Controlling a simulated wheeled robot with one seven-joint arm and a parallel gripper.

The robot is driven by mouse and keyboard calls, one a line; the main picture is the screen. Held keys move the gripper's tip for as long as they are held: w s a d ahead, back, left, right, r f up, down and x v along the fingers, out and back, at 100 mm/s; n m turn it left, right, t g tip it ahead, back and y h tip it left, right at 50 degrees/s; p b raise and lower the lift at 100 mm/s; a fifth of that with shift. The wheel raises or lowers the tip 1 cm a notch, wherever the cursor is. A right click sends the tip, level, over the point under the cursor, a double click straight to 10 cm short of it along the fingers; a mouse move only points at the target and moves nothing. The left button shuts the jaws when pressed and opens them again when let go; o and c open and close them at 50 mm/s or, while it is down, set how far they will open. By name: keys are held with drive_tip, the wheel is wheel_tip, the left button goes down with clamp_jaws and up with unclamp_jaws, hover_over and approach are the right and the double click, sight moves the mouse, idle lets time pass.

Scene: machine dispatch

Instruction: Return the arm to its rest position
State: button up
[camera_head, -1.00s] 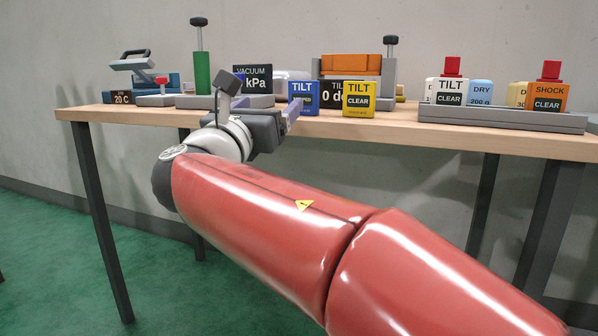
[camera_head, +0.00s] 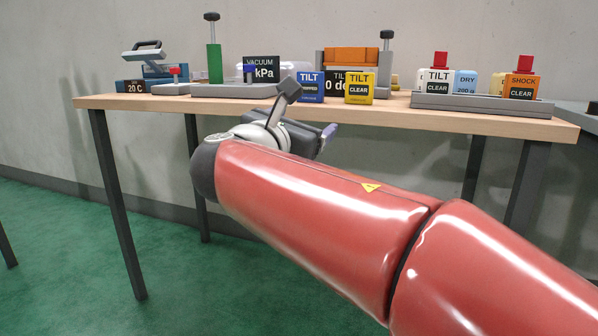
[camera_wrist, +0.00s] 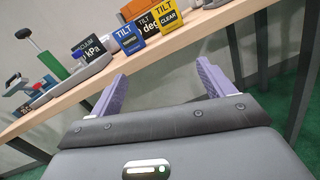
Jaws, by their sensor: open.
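My arm's red links run from the lower right toward the table in the head view. My gripper (camera_head: 328,138) is at the end of the arm, in front of the table's front edge and a little below the tabletop. In the wrist view my gripper (camera_wrist: 158,85) shows two purple fingers spread wide apart with nothing between them. Beyond the fingers are the table edge, the blue TILT block (camera_wrist: 128,38) and the yellow TILT CLEAR block (camera_wrist: 166,20), both apart from the fingers.
The wooden table (camera_head: 350,113) carries a green-handled device (camera_head: 214,63), a VACUUM kPa display (camera_head: 262,68), an orange-topped fixture (camera_head: 351,55) and a grey tray (camera_head: 480,105) of labelled blocks at right. Dark table legs (camera_head: 117,205) stand at left. Green floor (camera_head: 70,260) is clear.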

drive_tip(key=s+d+f+m+g+y+p, duration=0.1)
drive_tip(key=s+d+f+m+g+p, duration=0.25)
drive_tip(key=s+d+f+m, duration=0.35)
drive_tip(key=s+d+f+m+g+y+p, duration=0.2)
drive_tip(key=s+d+f+m+g, duration=0.4)
drive_tip(key=d, duration=0.4)
drive_tip(key=s+a+f+m+g+y+p, duration=0.2)
drive_tip(key=s+f+m+y+p, duration=0.2)
drive_tip(key=s+f+m, duration=0.5)
drive_tip(key=s+m+y, duration=0.1)
drive_tip(key=s+m, duration=0.1)
drive_tip(key=m, duration=0.4)
drive_tip(key=shift+s+f, duration=0.2)
drive_tip(key=shift+s, duration=0.2)
